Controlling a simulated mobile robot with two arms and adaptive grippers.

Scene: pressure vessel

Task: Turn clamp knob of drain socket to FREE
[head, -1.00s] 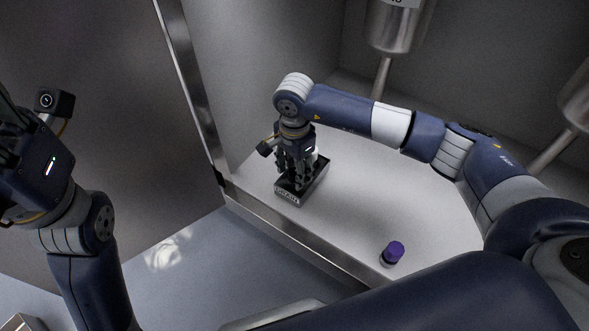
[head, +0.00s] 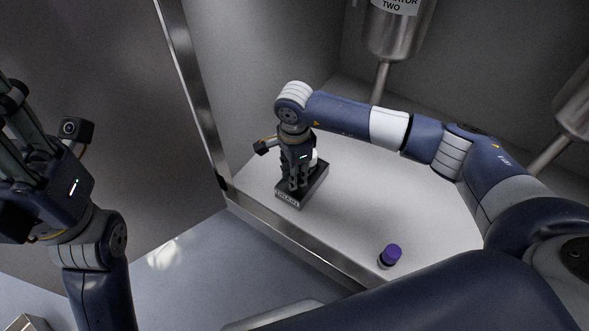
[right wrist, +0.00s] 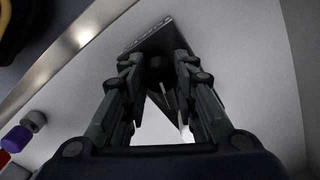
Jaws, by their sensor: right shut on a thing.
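The drain socket (head: 289,201) is a dark block with a light label on its front face, standing near the front edge of the white shelf. It also shows in the right wrist view (right wrist: 150,37). My right gripper (head: 294,186) points straight down over the socket, its fingers shut on the dark clamp knob (right wrist: 157,73) between the fingertips. The knob is mostly hidden by the fingers, and its pointer and any FREE marking cannot be read. A white part shows just behind the fingers. My left gripper (head: 22,150) is raised at the far left, away from the socket; its fingertips are not clear.
A metal vessel (head: 396,35) hangs at the back. A metal rim (head: 300,242) edges the shelf. The shelf between is clear.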

